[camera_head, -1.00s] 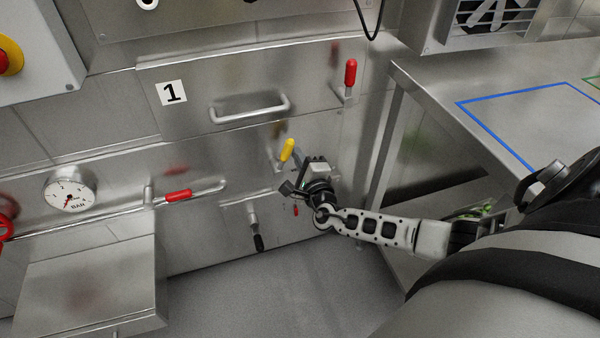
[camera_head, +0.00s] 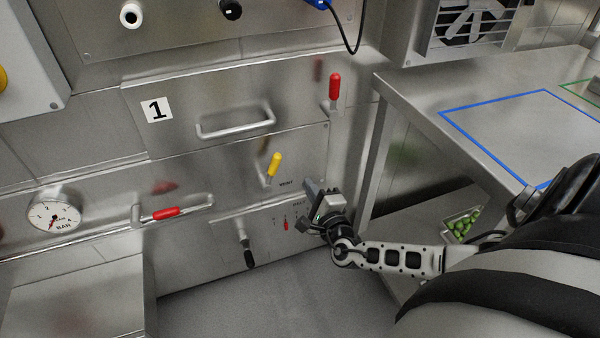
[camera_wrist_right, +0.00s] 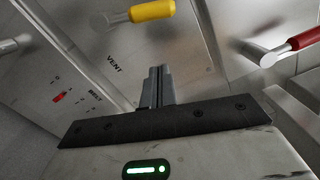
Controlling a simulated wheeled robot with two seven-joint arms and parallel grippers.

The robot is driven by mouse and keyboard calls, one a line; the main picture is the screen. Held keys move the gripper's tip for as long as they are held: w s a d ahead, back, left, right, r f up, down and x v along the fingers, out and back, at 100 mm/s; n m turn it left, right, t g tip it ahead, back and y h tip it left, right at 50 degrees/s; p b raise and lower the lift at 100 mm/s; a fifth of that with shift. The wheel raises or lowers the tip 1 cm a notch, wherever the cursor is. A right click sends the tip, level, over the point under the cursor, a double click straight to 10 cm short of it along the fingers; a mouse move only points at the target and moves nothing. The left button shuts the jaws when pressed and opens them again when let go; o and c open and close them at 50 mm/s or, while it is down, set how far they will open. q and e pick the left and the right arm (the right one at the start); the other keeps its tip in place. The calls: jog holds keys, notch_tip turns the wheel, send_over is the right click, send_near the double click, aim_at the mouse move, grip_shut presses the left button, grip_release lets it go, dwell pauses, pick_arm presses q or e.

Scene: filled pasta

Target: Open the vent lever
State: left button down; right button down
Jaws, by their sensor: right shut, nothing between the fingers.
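The handle points up and leans slightly right. A "VENT" label sits just right of its base, and the label and yellow handle (camera_wrist_right: 152,11) also show at the top of the right wrist view. My right gripper (camera_head: 309,185) is below and to the right of the lever, apart from it. Its fingers (camera_wrist_right: 158,72) are shut together and empty. My left gripper is in neither view.
A red lever (camera_head: 335,88) stands upper right, and a red-handled valve (camera_head: 165,213) lies lower left. A black-handled lever (camera_head: 246,248) hangs below the yellow one. A bar handle (camera_head: 236,125) and a gauge (camera_head: 53,216) are on the panel. A steel table (camera_head: 420,105) stands right.

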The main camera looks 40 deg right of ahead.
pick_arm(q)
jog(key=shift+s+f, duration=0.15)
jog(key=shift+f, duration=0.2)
pick_arm(e)
jog(key=shift+v, duration=2.35)
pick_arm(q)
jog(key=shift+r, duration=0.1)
